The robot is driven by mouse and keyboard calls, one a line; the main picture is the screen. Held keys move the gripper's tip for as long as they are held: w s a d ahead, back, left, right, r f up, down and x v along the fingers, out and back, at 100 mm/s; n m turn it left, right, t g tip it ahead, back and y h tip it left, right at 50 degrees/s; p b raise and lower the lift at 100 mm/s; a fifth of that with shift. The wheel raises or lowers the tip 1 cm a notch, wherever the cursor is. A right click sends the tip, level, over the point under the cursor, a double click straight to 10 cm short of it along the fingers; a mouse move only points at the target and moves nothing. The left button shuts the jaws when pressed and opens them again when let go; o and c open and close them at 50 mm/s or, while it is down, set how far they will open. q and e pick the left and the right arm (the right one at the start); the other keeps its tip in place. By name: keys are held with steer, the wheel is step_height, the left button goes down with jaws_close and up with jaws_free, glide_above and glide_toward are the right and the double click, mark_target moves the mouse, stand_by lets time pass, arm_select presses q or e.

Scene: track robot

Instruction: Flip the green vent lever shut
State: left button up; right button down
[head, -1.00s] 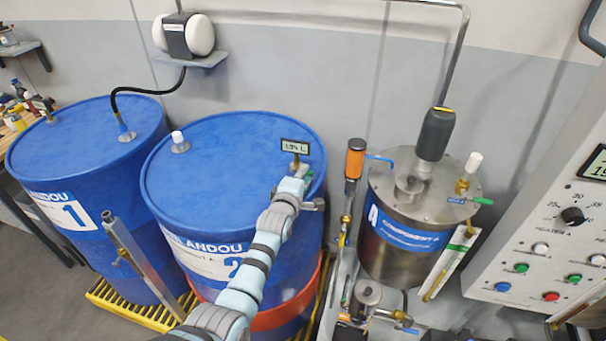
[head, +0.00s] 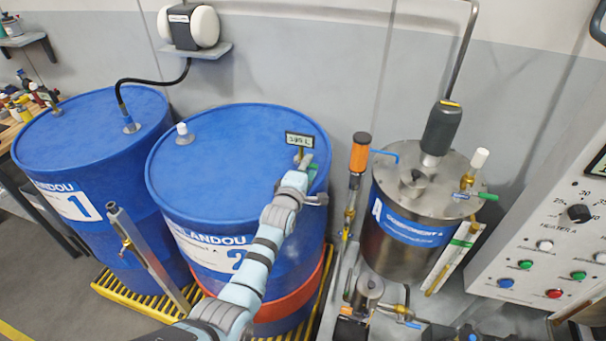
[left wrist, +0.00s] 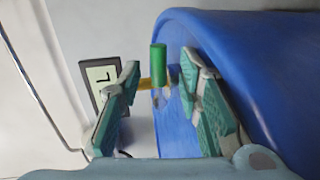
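A green lever (left wrist: 158,65) on a brass fitting sits at the edge of blue drum 2 and shows upright in the left wrist view. In the head view this green lever (head: 312,171) is beside the small display and partly hidden by my gripper. My left gripper (head: 307,182) is at the drum's right rim. Its fingers are open in the left wrist view (left wrist: 165,90), one on each side of the lever, with visible gaps to it. Another green-handled valve (head: 487,196) is on the steel tank's lid. My right gripper is not in view.
The small display (head: 299,140) stands close behind the lever on drum 2 (head: 230,140). A control panel (head: 540,240) is at far right. Drum 1 (head: 90,120) is at left.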

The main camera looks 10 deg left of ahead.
arm_select(q)
steer(key=s+r, duration=0.2)
steer(key=s, duration=0.9)
steer(key=shift+s+a+r, duration=0.15)
steer(key=shift+s+a, duration=0.05)
steer(key=shift+a, duration=0.15)
steer(key=shift+w, duration=0.1)
